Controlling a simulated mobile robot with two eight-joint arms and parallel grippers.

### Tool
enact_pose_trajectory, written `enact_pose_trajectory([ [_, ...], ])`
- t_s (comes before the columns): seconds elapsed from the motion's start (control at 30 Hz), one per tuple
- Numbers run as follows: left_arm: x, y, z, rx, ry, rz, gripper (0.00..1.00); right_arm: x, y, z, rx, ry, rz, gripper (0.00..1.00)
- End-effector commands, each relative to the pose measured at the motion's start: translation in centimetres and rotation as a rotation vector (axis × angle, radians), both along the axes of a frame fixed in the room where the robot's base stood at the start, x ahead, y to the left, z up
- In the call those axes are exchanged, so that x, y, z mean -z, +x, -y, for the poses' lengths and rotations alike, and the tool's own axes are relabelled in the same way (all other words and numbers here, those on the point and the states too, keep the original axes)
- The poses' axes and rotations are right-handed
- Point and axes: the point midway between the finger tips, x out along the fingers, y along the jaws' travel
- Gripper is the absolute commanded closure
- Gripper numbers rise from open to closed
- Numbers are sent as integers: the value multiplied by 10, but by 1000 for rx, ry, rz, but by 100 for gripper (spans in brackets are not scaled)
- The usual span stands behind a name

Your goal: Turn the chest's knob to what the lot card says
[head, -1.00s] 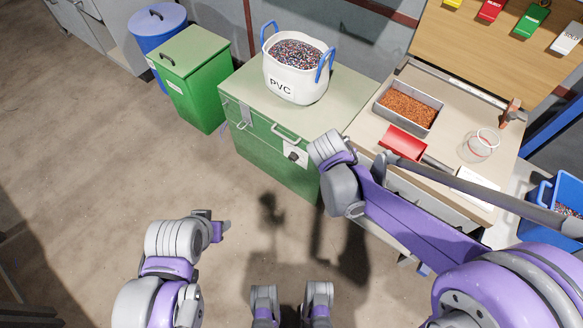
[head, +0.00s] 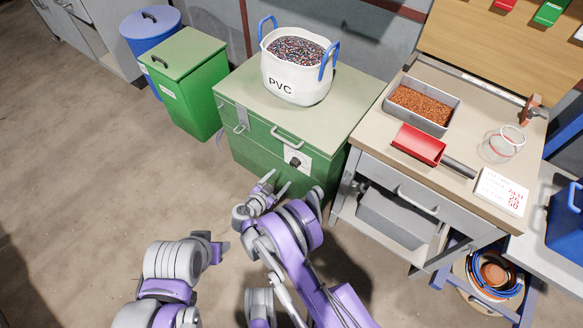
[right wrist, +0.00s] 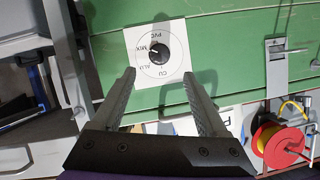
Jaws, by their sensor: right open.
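The green chest (head: 262,150) stands at the centre of the head view. Its black knob (head: 295,162) sits on a white plate on the front, below the handle. The right wrist view shows the knob (right wrist: 156,50) upside down, ringed by PVC, MIX, ALU and CU. Its pale mark seems to point near MIX, but it is small. The lot card (head: 503,192), on the bench at right, has red print reading ALU with numbers below. My right gripper (head: 277,184) is open and empty, short of the knob. My left gripper (head: 218,246) is low, its jaws unclear.
A white PVC bag (head: 295,85) stands on the chest lid. A green bin (head: 190,90) and a blue barrel (head: 140,35) stand to its left. The bench (head: 385,165) at right holds a granule tray (head: 422,105) and a red scoop (head: 418,145). Floor is clear at left.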

Motion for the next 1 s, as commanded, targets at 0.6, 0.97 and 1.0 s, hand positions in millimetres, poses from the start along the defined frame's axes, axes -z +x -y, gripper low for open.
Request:
enact_pose_trajectory([
  [0.6, 14, 1, 0, 0, 0, -5, 50, 35, 78, 46, 2, -1, -2, 24],
  [0.97, 14, 1, 0, 0, 0, -5, 50, 36, 81, 48, 1, -1, -2, 24],
  [1.0, 14, 1, 0, 0, 0, -5, 50, 36, 82, 48, 1, -1, -3, 31],
])
